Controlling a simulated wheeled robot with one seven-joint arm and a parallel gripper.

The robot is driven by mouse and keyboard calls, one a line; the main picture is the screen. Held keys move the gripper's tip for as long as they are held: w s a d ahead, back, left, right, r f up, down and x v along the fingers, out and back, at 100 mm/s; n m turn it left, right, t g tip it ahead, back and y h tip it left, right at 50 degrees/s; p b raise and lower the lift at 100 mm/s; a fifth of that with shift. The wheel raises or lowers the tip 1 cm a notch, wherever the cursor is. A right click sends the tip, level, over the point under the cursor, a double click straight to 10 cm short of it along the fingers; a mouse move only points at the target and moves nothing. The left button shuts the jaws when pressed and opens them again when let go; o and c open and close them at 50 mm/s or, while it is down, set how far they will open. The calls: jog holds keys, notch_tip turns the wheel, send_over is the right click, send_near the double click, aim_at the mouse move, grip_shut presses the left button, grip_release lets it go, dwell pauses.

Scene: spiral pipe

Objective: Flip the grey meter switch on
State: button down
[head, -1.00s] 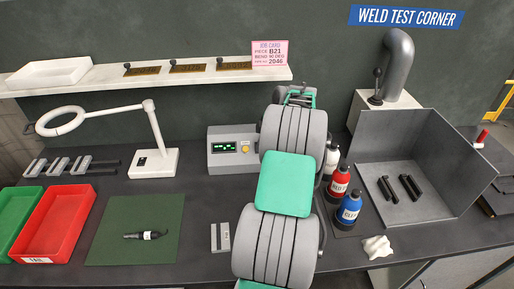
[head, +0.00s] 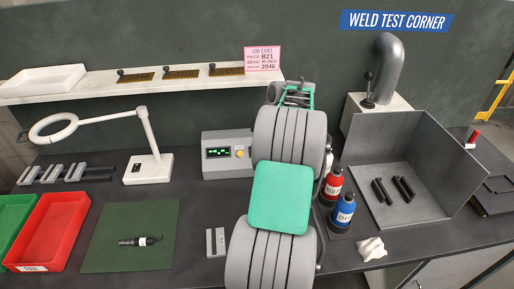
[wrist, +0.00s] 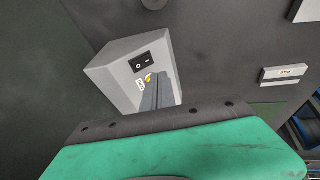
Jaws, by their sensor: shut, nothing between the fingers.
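The grey meter (head: 228,168) stands on the bench in the head view, left of my arm, with a green-lit display and a yellow knob on its front. Its right end is hidden behind my arm. In the wrist view a grey box (wrist: 112,72), which looks like the meter, carries a black rocker switch (wrist: 147,62) marked with a circle and a dash. My gripper (wrist: 157,77) is shut and empty. Its tips lie just below the switch in the picture, beside a small yellow part; I cannot tell whether they touch. In the head view my gripper is mostly hidden behind the arm.
Red (head: 331,187) and blue (head: 343,210) bottles stand close to the right of my arm. A white lamp (head: 148,168) stands left of the meter. A shelf (head: 100,88) with a pink job card (head: 262,59) runs above. A grey open booth (head: 425,140) is at right.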

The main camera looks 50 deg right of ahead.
jog(key=s+p+v, duration=0.1)
jog(key=p+v, duration=0.2)
jog(key=v, duration=0.6)
jog(key=shift+s+a, duration=0.2)
jog(key=shift+a, duration=0.25)
jog(key=shift+r, duration=0.1)
